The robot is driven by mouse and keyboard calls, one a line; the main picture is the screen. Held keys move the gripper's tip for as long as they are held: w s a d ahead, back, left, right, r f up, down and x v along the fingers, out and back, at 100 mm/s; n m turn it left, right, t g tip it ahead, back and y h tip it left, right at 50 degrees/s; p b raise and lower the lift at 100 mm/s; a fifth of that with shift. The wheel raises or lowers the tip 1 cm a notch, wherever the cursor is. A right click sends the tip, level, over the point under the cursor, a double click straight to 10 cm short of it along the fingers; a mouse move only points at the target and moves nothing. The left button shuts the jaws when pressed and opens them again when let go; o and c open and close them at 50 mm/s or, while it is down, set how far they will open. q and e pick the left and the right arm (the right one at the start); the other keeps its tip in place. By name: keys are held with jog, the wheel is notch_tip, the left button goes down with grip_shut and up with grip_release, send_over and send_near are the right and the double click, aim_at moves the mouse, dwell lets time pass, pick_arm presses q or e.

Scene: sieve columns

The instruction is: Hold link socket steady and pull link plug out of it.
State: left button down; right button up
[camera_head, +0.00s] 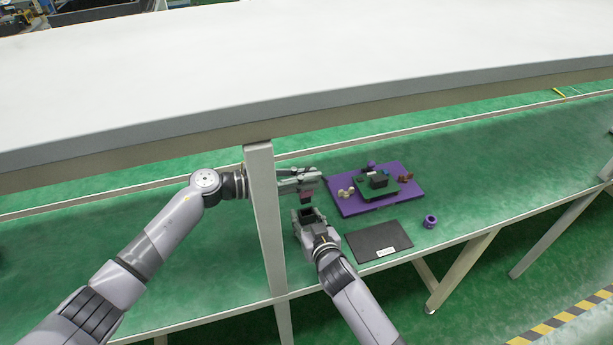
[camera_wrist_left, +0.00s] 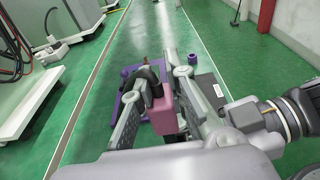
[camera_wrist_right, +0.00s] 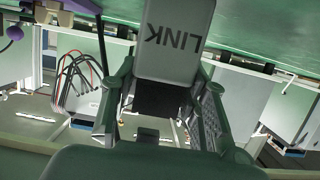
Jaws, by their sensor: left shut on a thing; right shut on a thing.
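My left gripper (camera_head: 309,187) is shut on a mauve block (camera_head: 307,197), which I take for the link plug. The block also shows between the fingers in the left wrist view (camera_wrist_left: 163,114). My right gripper (camera_head: 306,222) is just below it and shut on a dark block (camera_head: 306,214), seemingly the link socket. In the right wrist view the black block (camera_wrist_right: 160,98) sits between the fingers, and a grey face lettered LINK (camera_wrist_right: 175,42) adjoins its upper edge. The fingers hide much of both parts. I cannot tell whether plug and socket are still joined.
A purple board (camera_head: 352,208) with a dark green fixture (camera_head: 377,186) and small parts lies to the right. A black mat (camera_head: 378,241) and a purple ring (camera_head: 430,221) lie nearer the front edge. A post (camera_head: 265,215) and overhead shelf (camera_head: 300,65) stand close to my arms.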

jog(key=o, duration=1.3)
